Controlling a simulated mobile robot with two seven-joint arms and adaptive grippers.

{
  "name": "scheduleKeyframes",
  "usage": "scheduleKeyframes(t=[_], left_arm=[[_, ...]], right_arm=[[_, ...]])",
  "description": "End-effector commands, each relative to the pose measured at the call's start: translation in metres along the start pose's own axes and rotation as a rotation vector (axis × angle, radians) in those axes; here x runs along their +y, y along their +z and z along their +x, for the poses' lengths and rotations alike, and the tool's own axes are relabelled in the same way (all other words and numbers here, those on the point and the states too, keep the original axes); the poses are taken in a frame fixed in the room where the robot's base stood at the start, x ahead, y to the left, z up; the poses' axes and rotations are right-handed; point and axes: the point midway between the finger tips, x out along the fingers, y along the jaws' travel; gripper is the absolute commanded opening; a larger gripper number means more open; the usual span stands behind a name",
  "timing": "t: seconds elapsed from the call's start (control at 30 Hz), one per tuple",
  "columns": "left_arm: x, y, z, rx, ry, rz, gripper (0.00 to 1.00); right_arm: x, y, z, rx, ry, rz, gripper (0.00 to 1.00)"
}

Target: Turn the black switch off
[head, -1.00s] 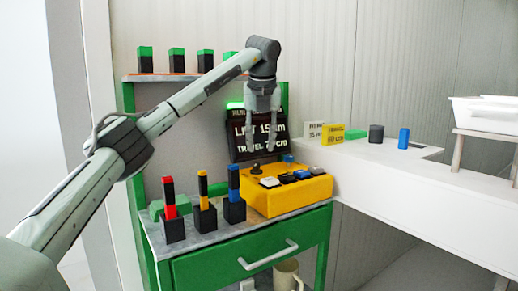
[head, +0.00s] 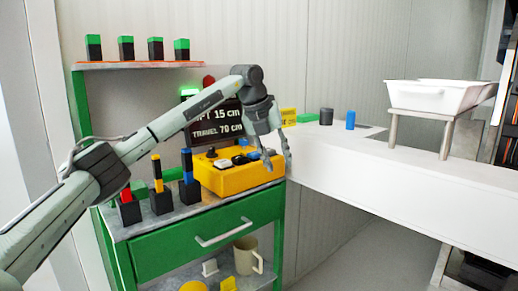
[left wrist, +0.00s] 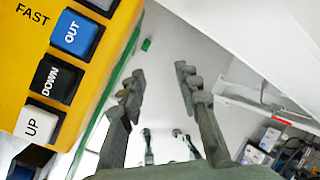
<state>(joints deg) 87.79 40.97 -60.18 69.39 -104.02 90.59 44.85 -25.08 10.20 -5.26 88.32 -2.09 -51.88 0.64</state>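The yellow control box (head: 235,180) stands on top of the green cabinet. Its black switch (head: 240,159) sits between a white and a blue one. In the left wrist view the black switch (left wrist: 52,82), marked DOWN, lies between the white UP switch (left wrist: 37,124) and the blue OUT switch (left wrist: 74,33). I cannot tell its on or off state. My left gripper (head: 279,166) points down at the box's right end. Its fingers are apart and empty, also in the left wrist view (left wrist: 160,92), where the box is left of them. My right gripper is not in view.
A dark sign (head: 205,127) stands behind the box. Black holders with red, yellow (head: 158,182) and blue pieces stand left of it. A white counter (head: 360,175) runs right, with a white tub (head: 440,96) on a stand. Below the box is a drawer handle (head: 223,232).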

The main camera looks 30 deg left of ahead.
Motion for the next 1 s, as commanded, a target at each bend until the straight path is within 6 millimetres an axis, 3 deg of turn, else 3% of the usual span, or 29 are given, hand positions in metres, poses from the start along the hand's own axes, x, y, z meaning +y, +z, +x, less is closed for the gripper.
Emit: scheduleKeyframes(t=[0.2,0.5,0.7,1.0], left_arm=[[-0.033,-0.017,0.028,0.032,-0.121,0.037,0.33],[-0.073,-0.039,0.053,0.064,-0.279,0.064,0.33],[-0.084,-0.046,0.060,0.073,-0.329,0.068,0.33],[-0.087,-0.048,0.061,0.075,-0.339,0.068,0.33]], right_arm=[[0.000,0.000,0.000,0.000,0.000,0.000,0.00],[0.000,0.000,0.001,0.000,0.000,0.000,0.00],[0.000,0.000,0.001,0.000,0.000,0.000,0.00],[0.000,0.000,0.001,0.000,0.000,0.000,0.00]])
